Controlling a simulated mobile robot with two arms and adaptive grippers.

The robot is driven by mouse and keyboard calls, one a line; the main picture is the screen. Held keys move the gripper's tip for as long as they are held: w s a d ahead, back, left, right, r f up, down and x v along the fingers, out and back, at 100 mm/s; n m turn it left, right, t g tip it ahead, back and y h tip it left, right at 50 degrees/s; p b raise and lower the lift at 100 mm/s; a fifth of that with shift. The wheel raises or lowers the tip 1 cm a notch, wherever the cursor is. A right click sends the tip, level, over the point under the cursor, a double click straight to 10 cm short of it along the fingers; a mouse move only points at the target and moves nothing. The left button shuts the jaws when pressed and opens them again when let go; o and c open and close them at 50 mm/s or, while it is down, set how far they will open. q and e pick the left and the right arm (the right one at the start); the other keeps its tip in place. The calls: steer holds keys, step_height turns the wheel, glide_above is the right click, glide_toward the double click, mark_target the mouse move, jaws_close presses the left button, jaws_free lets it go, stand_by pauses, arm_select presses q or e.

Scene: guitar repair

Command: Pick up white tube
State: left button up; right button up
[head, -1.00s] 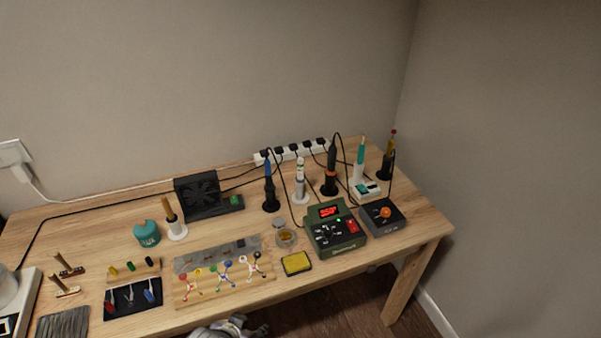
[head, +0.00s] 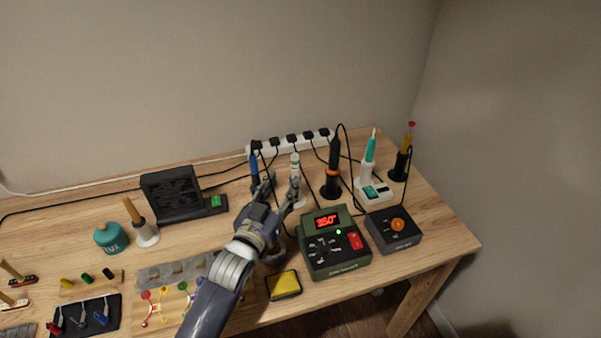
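The white tube (head: 295,167) stands upright on a round white base at the back of the table, between the blue-handled iron and the black and orange one. My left gripper (head: 281,185) reaches in from the front with its fingers spread and open. One fingertip is close to the lower part of the tube in the picture, and the other is to its left. I cannot tell whether it touches the tube. The fingers hide part of the tube's base. My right gripper is not in view.
The blue-handled iron (head: 254,172) is just left of the gripper, the black and orange iron (head: 333,172) to the right. A green station (head: 333,245) is at front right, a yellow sponge (head: 284,284) beside my arm. A power strip (head: 288,143) and cables run behind.

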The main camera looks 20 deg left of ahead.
mark_target(293, 164)
arm_select(q)
steer(key=w, duration=0.4)
steer(key=shift+d+r, duration=0.15)
steer(key=shift+r, duration=0.25)
steer(key=shift+w+f, duration=0.1)
steer(key=shift+w, duration=0.2)
steer(key=shift+w+p, duration=0.35)
steer(key=shift+w, duration=0.3)
steer(key=w, duration=0.3)
steer(key=shift+w+f, duration=0.1)
steer(key=shift+w+d, duration=0.1)
steer(key=shift+w, duration=0.3)
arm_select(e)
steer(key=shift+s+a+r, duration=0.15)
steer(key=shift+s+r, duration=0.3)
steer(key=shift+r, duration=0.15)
arm_select(q)
jaws_close()
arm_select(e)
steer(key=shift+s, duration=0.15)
